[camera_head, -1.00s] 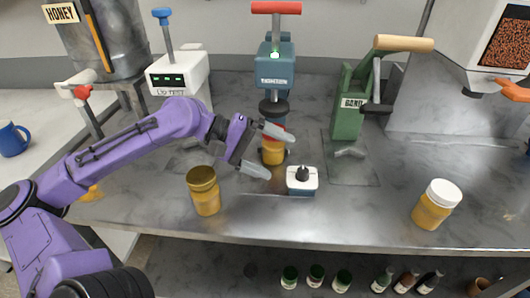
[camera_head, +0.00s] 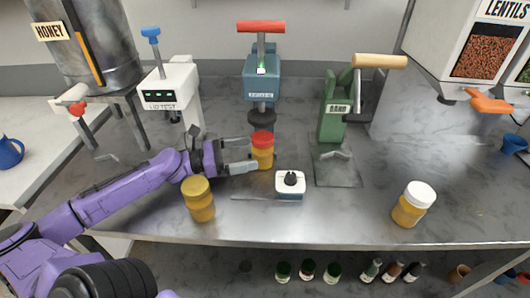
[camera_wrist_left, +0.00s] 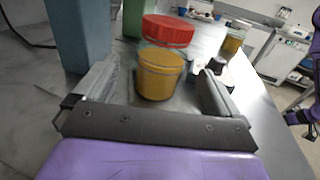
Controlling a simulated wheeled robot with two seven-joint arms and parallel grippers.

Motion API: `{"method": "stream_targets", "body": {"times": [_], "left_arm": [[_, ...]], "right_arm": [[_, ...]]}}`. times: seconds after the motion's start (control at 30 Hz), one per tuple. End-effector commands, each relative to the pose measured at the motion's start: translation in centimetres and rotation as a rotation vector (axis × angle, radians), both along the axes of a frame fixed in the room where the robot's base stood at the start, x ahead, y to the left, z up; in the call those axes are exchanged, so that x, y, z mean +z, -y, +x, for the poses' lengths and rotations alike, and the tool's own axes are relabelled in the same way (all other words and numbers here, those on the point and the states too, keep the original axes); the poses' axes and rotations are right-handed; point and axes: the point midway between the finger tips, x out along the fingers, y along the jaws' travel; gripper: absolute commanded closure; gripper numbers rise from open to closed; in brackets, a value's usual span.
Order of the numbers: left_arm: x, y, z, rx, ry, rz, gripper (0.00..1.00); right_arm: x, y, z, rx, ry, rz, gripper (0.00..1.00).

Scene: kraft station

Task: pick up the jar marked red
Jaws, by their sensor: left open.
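The jar with the red lid (camera_head: 262,151) stands upright on the counter, in front of the blue-grey press, with amber contents. In the left wrist view the red-lidded jar (camera_wrist_left: 160,72) is between and just ahead of the finger tips. My left gripper (camera_head: 240,156) is open, its fingers pointing right toward the jar, one on the far side and one on the near side. In the left wrist view the gripper (camera_wrist_left: 155,95) has its jaws spread wide. I cannot tell whether either finger touches the jar. My right gripper is not in view.
A gold-lidded jar (camera_head: 198,200) stands close to my left forearm. A white-lidded jar (camera_head: 412,204) is at the right. A small white device with a black knob (camera_head: 290,184) sits right of the red-lidded jar. The blue-grey press (camera_head: 262,78) and green press (camera_head: 338,110) stand behind.

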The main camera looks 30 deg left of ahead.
Motion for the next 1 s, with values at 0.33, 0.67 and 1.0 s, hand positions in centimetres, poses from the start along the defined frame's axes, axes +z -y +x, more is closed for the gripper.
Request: {"method": "stream_targets", "body": {"times": [0.33, 0.67, 1.0], "left_arm": [[0.0, 3.3, 3.7, -0.003, 0.006, 0.004, 0.03], [0.0, 3.8, 4.3, -0.001, 0.001, 0.004, 0.03], [0.1, 3.8, 4.3, -0.001, 0.003, 0.005, 0.81]], "right_arm": [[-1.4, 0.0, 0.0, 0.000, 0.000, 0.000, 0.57], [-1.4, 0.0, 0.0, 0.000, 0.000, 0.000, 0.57], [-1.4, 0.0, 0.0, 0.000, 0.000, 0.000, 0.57]]}}
